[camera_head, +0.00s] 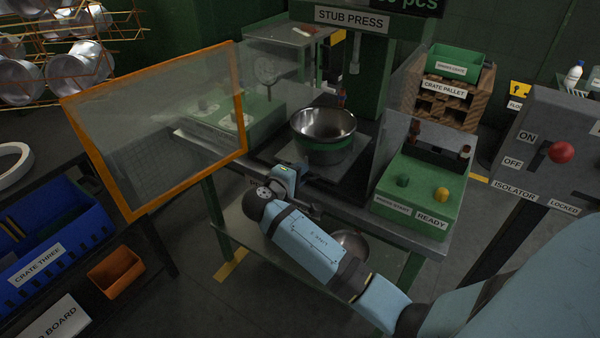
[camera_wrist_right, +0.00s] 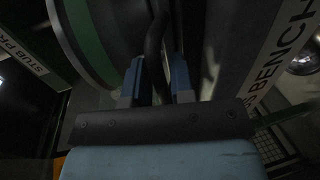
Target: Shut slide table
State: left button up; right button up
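The slide table (camera_head: 322,180) is a dark plate at the front of the stub press, with a steel pot (camera_head: 325,125) in a green-banded holder on it. My right gripper (camera_head: 285,180) is at the front edge of the slide table, below the pot. In the right wrist view, a dark bar (camera_wrist_right: 153,45), which looks like the handle, runs between the two blue fingers of my right gripper (camera_wrist_right: 156,80). The fingers stand apart, close on both sides of the bar; whether they press on it is unclear. My left gripper is not in view.
An orange-framed clear guard (camera_head: 243,100) stands left of the pot. A green button box (camera_head: 420,195) stands on the bench at the right. The grey isolator panel (camera_head: 545,150) is further right. A blue crate (camera_head: 55,240) and an orange bin (camera_head: 116,272) are at lower left.

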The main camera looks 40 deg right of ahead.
aim_at(311, 162)
grip_shut()
jog(key=shift+d, duration=0.1)
jog(key=d, duration=0.1)
jog(key=w+d+p, duration=0.1)
jog(key=d, duration=0.1)
jog(key=shift+w+r, duration=0.1)
jog(key=shift+w, duration=0.05)
jog(key=shift+w+d, duration=0.1)
jog(key=shift+d, duration=0.1)
grip_release()
